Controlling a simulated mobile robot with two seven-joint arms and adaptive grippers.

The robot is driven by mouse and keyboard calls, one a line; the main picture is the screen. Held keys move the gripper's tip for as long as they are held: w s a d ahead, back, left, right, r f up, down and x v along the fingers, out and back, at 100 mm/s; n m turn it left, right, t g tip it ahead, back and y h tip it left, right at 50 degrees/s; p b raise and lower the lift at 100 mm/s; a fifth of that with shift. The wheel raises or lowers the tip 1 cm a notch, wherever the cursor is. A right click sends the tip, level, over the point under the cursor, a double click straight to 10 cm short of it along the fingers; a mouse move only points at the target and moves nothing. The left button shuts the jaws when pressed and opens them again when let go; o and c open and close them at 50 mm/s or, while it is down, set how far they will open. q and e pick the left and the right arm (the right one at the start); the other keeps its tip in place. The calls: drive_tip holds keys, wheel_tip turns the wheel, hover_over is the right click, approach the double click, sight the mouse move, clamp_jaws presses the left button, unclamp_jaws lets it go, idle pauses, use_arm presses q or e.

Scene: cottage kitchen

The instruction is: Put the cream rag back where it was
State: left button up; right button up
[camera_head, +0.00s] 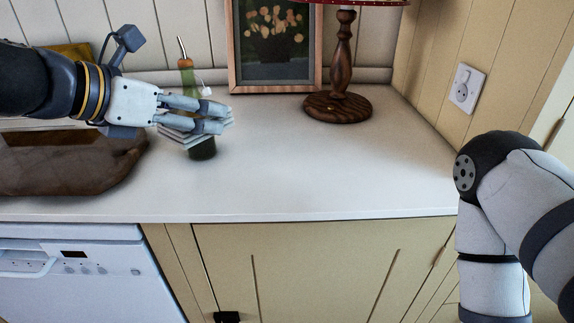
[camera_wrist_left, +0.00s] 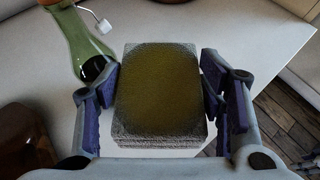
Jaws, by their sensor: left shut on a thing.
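My left gripper (camera_head: 222,116) is shut on a folded, layered cloth block, the only thing in view that fits the cream rag (camera_head: 180,137). In the left wrist view the rag (camera_wrist_left: 158,85) sits between the two fingers (camera_wrist_left: 160,98), with a dim olive top face and greyish layered edges. In the head view its edges look pale, and the fingers hide part of it. It appears held above the white counter (camera_head: 310,170). My right arm shows at the right, but its gripper is outside the picture.
A green bottle (camera_head: 187,78) with a spout and white tag stands behind the held rag; it also shows in the wrist view (camera_wrist_left: 78,40). A brown wooden board or tray (camera_head: 60,185) lies left. A framed picture (camera_head: 233,50) and lamp (camera_head: 340,105) stand behind. The counter's middle and right are clear.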

use_arm(q)
drive_tip(key=shift+s+a+r+m+h, duration=0.15)
drive_tip(key=shift+r+m+h, duration=0.25)
drive_tip(key=shift+r, duration=0.6)
drive_tip(key=shift+m+g, duration=0.3)
drive_tip(key=shift+g, duration=0.1)
drive_tip(key=d, duration=0.1)
drive_tip(key=w+d+f, duration=0.1)
drive_tip(key=d+f, duration=0.1)
drive_tip(key=d, duration=0.1)
drive_tip(key=shift+w, duration=0.2)
drive_tip(key=b, duration=0.3)
hover_over(278, 166)
drive_tip(key=f, duration=0.5)
drive_tip(key=a+f, duration=0.1)
drive_tip(key=f, duration=0.1)
drive_tip(key=shift+s+f, duration=0.1)
drive_tip(key=shift+f, duration=0.05)
drive_tip(key=f, duration=0.2)
drive_tip(key=d+f+b, duration=0.1)
drive_tip(key=shift+f, duration=0.35)
drive_tip(key=shift+r, duration=0.1)
use_arm(e)
drive_tip(key=s+f+g, duration=0.2)
drive_tip(key=s+f, duration=0.3)
drive_tip(key=shift+s, duration=0.1)
